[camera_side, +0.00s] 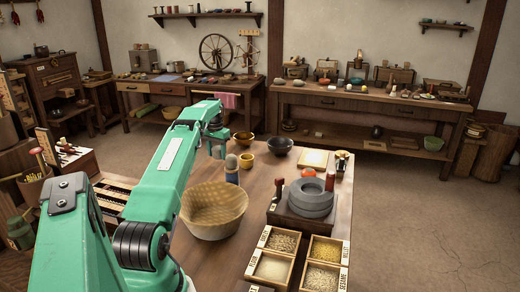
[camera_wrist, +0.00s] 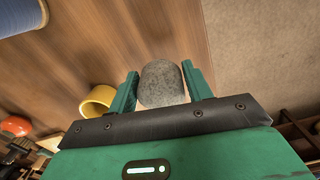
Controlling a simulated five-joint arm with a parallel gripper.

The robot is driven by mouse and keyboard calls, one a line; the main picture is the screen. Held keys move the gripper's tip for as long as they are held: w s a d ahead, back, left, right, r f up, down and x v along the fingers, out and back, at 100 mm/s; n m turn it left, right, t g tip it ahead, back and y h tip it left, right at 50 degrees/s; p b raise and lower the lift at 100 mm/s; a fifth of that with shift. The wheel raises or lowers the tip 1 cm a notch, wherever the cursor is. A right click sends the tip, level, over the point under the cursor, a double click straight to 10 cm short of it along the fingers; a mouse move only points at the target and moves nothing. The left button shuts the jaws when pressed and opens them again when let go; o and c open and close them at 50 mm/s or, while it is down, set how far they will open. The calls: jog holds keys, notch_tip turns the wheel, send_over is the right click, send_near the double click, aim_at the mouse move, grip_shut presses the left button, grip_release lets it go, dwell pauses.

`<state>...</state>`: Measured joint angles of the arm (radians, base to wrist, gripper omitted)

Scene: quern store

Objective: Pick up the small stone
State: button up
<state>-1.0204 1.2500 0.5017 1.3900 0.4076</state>
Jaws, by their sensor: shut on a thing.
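A small grey speckled stone (camera_wrist: 162,86) sits between the two green fingers of my gripper (camera_wrist: 160,70) in the wrist view. The fingers flank it on both sides, and my gripper is shut on it. Its lower end is hidden behind the dark gripper edge. In the side view my gripper (camera_side: 217,148) is over the wooden table, near the yellow cup and a blue jar. I cannot tell the stone apart for sure in that view. I also cannot tell whether it touches the table.
A yellow cup (camera_side: 246,161), a blue jar (camera_side: 232,178) and a woven basket (camera_side: 213,208) stand close by on the table (camera_side: 262,208). A grey stone quern (camera_side: 311,196) and grain boxes (camera_side: 325,250) are to the right. A dark bowl (camera_side: 279,146) stands behind.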

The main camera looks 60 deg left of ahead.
jog(key=shift+r, duration=0.65)
jog(key=w+d+r, duration=0.5)
jog(key=d+r, duration=0.1)
jog(key=d, duration=0.4)
jog(key=shift+w+d+r, duration=0.15)
jog(key=shift+w+r, duration=0.05)
jog(key=shift+r, duration=0.15)
dwell(0.4)
